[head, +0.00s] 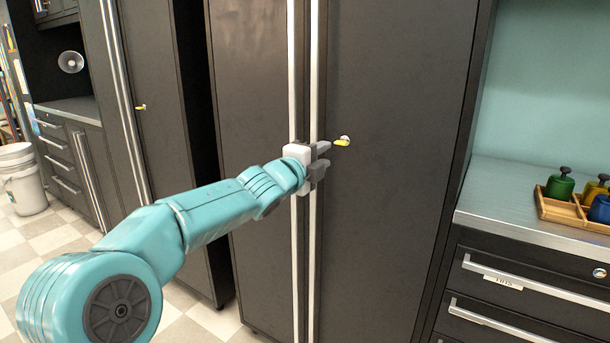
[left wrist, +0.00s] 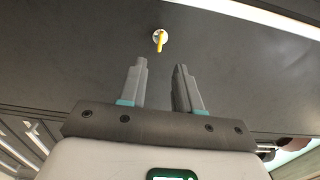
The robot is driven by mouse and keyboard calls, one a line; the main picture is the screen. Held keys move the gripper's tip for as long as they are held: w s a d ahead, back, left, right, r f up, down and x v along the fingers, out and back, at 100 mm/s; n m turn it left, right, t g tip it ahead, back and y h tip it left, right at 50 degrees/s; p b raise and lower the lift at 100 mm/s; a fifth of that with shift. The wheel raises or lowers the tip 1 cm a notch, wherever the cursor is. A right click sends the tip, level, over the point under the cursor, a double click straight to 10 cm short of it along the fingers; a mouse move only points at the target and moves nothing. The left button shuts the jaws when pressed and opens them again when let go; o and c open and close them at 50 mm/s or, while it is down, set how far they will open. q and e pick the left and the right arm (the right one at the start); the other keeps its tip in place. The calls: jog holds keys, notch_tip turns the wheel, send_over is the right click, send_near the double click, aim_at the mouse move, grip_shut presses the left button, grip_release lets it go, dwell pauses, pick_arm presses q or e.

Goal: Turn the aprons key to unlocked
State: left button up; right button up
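A small yellow key (head: 341,142) sits in a round silver lock (head: 346,138) on the right door of a tall dark cabinet (head: 395,200). In the left wrist view the key (left wrist: 160,41) is just beyond the fingertips, roughly between them, and apart from them. My left gripper (head: 325,155) is open and empty in front of the door, just left of and below the key. It also shows in the left wrist view (left wrist: 160,65) with a gap between its fingers. I see no label naming this lock. My right gripper is out of view.
Long vertical handles (head: 315,240) run down the cabinet doors behind my left wrist. Another yellow key (head: 141,107) is on a cabinet at the left. A counter (head: 500,205) at the right holds a wooden tray (head: 560,213) with coloured dispensers. White buckets (head: 27,190) stand far left.

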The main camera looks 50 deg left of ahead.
pick_arm(q)
jog(key=v, duration=0.7)
dwell(0.3)
